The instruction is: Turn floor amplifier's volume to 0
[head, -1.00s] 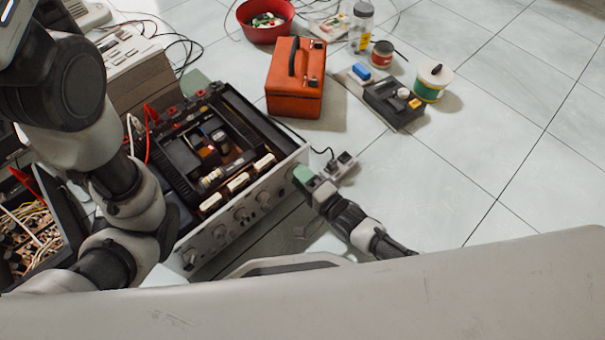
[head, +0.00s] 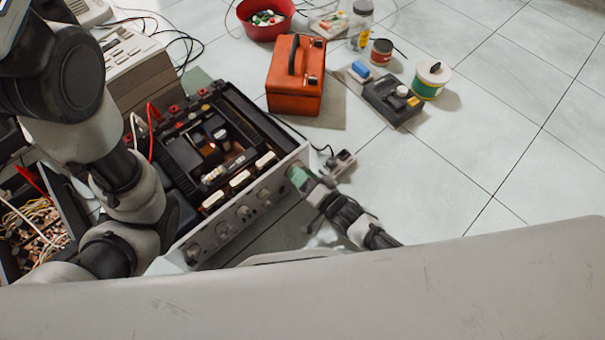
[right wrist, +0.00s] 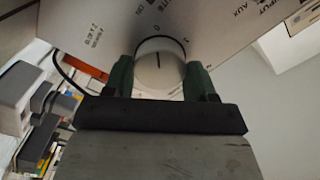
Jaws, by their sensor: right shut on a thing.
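The floor amplifier (head: 262,212) stands open-topped on the floor, with silver knobs along its front panel. My right gripper (head: 299,178) is at the right end of that panel. In the right wrist view, its green fingers (right wrist: 160,82) are shut on a round silver knob (right wrist: 160,72), one finger on each side. The knob's dark pointer line points nearly straight up in that view, roughly toward the printed 0 on the panel. In the head view the gripper hides this knob. My left arm comes in from the left, but its gripper is not visible.
A power strip (head: 340,164) lies just right of my right gripper. An orange case (head: 296,80), a red bowl (head: 265,20) and a black device (head: 392,101) stand behind. A crate of wires (head: 40,222) is at left. The tiled floor at right is clear.

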